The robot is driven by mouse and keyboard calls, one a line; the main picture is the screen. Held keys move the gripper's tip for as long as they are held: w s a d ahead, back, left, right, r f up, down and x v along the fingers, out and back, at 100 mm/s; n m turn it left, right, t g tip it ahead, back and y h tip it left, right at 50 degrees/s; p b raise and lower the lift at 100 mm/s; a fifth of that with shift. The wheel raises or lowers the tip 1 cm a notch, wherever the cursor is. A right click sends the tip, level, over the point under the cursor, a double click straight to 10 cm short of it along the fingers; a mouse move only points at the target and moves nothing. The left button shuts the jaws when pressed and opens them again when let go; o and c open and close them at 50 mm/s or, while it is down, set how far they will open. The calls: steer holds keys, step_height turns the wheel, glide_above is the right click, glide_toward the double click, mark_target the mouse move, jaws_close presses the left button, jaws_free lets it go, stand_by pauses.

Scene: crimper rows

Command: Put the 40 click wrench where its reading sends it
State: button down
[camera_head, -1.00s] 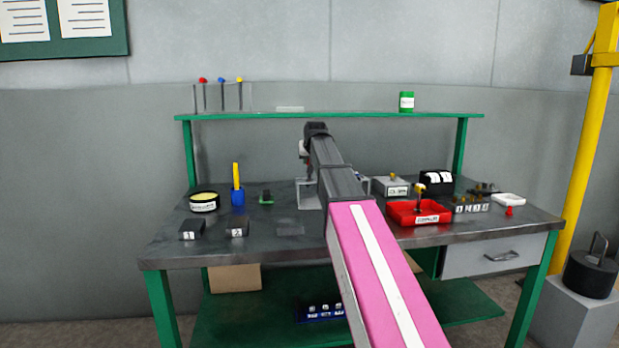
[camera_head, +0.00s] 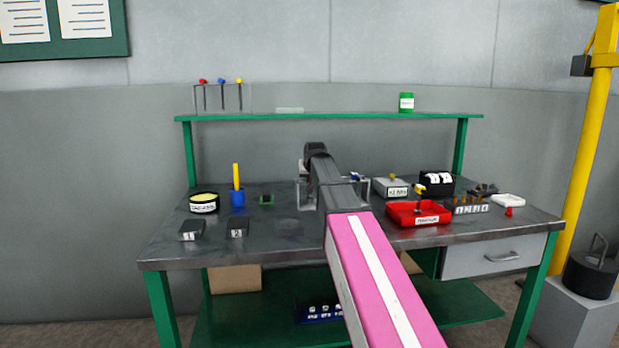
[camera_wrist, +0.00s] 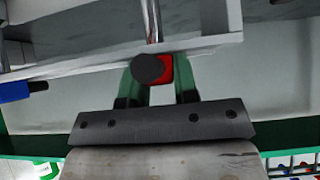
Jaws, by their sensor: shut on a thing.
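In the wrist view my gripper (camera_wrist: 156,80) has its green fingers on either side of a red-handled wrench (camera_wrist: 167,71) with a dark round end and a silver shaft running up the picture. The fingers are shut on its red part. I cannot read a number on it. In the head view my arm hides the gripper and the held wrench, above the back middle of the bench. A grey metal stand (camera_head: 304,192) shows partly behind my arm.
A grey labelled box (camera_head: 391,184), a black case (camera_head: 436,178) and a white dish (camera_head: 508,200) stand at right. Black blocks marked 1 (camera_head: 192,231) and 2 (camera_head: 237,228), a round tin (camera_head: 204,197) and a blue cup (camera_head: 238,199) stand at left. The front middle is clear.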

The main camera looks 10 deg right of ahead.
steer(key=c, duration=0.9)
jaws_free()
steer(key=shift+r, duration=0.1)
steer(key=v, duration=1.2)
